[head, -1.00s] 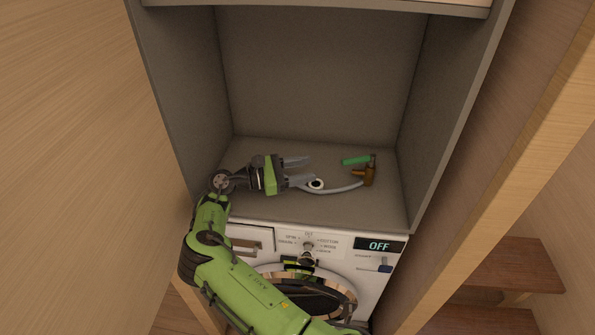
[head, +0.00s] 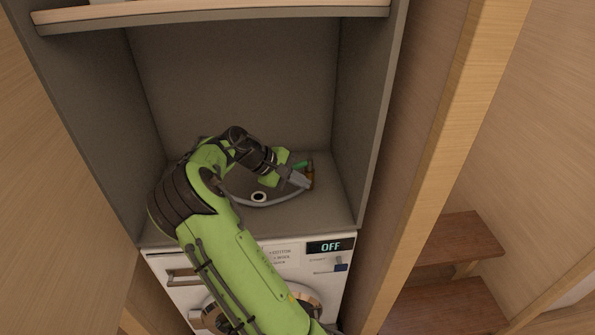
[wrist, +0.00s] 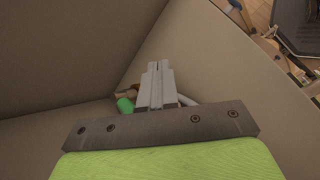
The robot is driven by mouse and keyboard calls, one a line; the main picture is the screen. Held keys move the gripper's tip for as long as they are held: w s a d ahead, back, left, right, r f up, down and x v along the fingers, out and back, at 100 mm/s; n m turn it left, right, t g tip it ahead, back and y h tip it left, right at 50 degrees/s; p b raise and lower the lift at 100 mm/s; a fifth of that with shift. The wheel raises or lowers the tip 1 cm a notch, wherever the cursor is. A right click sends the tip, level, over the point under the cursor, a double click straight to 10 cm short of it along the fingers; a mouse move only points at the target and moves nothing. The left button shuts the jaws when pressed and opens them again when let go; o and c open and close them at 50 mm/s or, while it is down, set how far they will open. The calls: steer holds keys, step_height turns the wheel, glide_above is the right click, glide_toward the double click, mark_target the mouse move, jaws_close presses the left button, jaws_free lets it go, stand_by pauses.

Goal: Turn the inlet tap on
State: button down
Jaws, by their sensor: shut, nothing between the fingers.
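The inlet tap has a brass body (head: 309,178) and a green lever (head: 300,165), and stands at the right rear of the grey shelf above the washing machine. A grey hose (head: 250,201) runs left from it. My gripper (head: 304,182) is shut and empty, with its fingertips close to the tap and covering part of it in the head view. In the wrist view my shut fingers (wrist: 157,70) point forward, and the green lever (wrist: 125,105) lies just left of them. The brass (wrist: 126,91) shows partly behind. I cannot tell whether the fingers touch the lever.
The white washing machine (head: 295,256) below shows OFF on its display. The niche's right wall (head: 365,120) is close to the tap, and the upper shelf edge (head: 210,15) runs above. My arm crosses the niche's left side. Wooden steps (head: 455,240) lie outside to the right.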

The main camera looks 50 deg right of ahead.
steer(key=s+d+m+t+y, duration=0.1)
steer(key=m, duration=0.1)
steer(key=s+d+f+m, duration=0.1)
steer(key=m, duration=0.1)
steer(key=s+d+m+t+y, duration=0.1)
steer(key=s+d, duration=0.1)
steer(key=shift+f+m+t+y+b, duration=0.25)
steer(key=shift+m+t+y+b, duration=0.05)
steer(key=shift+m+b, duration=0.1)
steer(key=m+t, duration=0.1)
steer(key=m, duration=0.1)
steer(key=s+r+m+t+y, duration=0.1)
steer(key=m, duration=0.1)
steer(key=s+m+t, duration=0.1)
steer(key=m, duration=0.1)
steer(key=shift+s+d+r+y+b, duration=0.1)
steer(key=shift+s+r+y+b, duration=0.1)
steer(key=shift+y+b, duration=0.15)
steer(key=s+a+r+m+t+b, duration=0.1)
steer(key=s+a+r+m+t, duration=0.1)
steer(key=a+r+m+t, duration=0.6)
steer(key=w+d+f+m+b, duration=0.2)
steer(key=w+d+f, duration=0.3)
steer(key=w, duration=0.5)
steer(key=shift+d+f+m+y, duration=0.3)
steer(key=shift+f+m+y, duration=0.05)
steer(key=shift+m+y, duration=0.15)
